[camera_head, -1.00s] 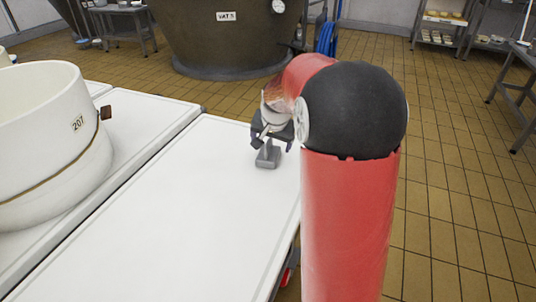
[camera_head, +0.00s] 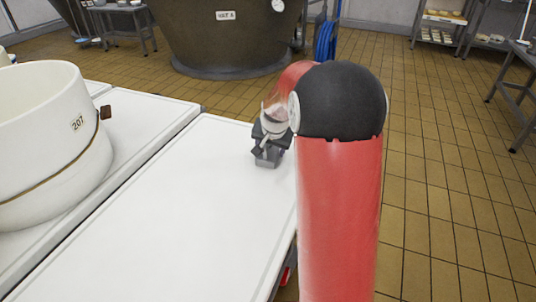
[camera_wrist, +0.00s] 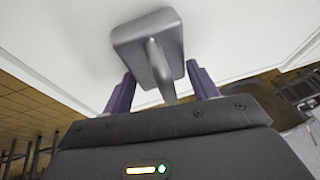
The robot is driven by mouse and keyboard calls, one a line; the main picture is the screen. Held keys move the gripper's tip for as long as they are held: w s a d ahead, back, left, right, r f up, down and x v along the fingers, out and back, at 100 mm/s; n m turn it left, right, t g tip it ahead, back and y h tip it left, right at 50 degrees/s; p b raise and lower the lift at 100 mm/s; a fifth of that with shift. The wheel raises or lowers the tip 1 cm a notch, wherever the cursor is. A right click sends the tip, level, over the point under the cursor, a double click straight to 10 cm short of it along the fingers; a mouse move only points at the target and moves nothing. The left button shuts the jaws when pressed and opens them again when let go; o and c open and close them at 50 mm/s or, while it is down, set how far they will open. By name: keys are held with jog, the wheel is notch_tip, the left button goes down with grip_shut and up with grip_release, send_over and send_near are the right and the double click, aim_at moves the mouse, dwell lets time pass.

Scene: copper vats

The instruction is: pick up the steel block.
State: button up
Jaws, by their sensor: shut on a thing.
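The steel block (camera_head: 266,161) is a small grey piece near the right edge of the white table, partly covered by my gripper (camera_head: 270,146). In the wrist view, the steel block (camera_wrist: 137,35) shows a flat, rounded plate with a narrow upright bar reaching toward my palm. The purple fingers of my gripper (camera_wrist: 160,74) stand on either side of this bar, and the gripper is shut on the block. Finger contact is hard to make out. I cannot tell whether the plate rests on the table or is just above it.
The white table (camera_head: 175,215) is bare in front of the block. A large white tub (camera_head: 45,150) labelled 207 stands at the left. A dark vat (camera_head: 220,40) stands behind on tiled floor. Shelving (camera_head: 440,30) is at the back right.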

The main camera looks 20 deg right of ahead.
grip_shut()
jog(key=shift+r, duration=0.15)
